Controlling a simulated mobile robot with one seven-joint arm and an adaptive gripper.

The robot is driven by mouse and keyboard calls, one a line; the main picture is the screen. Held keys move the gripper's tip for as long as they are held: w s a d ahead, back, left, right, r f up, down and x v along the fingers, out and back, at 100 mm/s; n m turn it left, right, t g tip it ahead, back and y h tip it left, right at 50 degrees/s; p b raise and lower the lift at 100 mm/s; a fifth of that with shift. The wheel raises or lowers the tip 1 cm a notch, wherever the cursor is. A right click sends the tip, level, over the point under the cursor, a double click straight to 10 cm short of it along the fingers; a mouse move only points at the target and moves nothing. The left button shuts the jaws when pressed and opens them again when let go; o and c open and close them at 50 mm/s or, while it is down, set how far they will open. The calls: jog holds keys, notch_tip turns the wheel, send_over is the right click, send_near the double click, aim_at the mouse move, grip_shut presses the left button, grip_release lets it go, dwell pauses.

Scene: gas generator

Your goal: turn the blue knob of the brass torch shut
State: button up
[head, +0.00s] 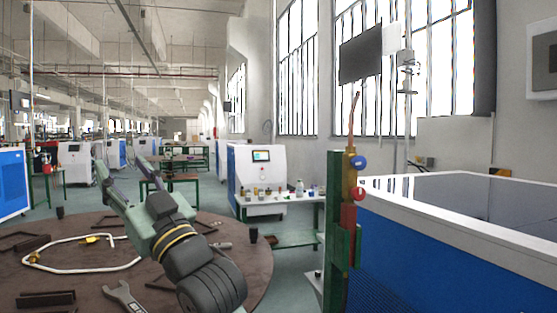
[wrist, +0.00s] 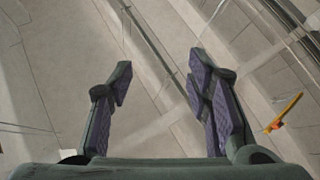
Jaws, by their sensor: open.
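The brass torch (head: 349,178) stands upright in a green holder (head: 338,235) right of centre in the head view, with a thin copper tube rising from it. Its blue knob (head: 360,162) sticks out to the right near the top. A red knob (head: 360,194) sits below it. My gripper (head: 120,160) is open and empty, well to the left of the torch and apart from it, above the round table. Its parted fingers (wrist: 160,78) also show in the wrist view, with nothing between them. The torch cannot be made out clearly in the wrist view.
A brown round table (head: 205,290) carries a white hose (head: 90,265), a wrench (head: 124,297) and dark metal pieces. A blue and white machine (head: 450,255) stands close right of the torch. A small orange-yellow piece (wrist: 285,112) shows at right in the wrist view.

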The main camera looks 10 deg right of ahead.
jog(key=w+d+m+t+h, duration=0.1)
jog(key=w+d+m+h, duration=0.15)
jog(key=d, duration=0.45)
jog(key=w+d+m+t+h, duration=0.1)
jog(key=d+h, duration=0.2)
jog(key=d, duration=0.4)
jog(key=m+g+h+p, duration=0.1)
jog(key=m+g+h, duration=0.1)
jog(key=m+h, duration=0.6)
send_near(361, 162)
jog(key=w+p, duration=0.1)
jog(key=w, duration=0.2)
jog(key=w+a+n+h+p, duration=0.1)
jog(key=w, duration=0.2)
jog(key=w+a+h+p, duration=0.1)
jog(key=w, duration=0.2)
jog(key=shift+r+n, duration=0.2)
jog(key=shift+n, duration=0.15)
grip_shut()
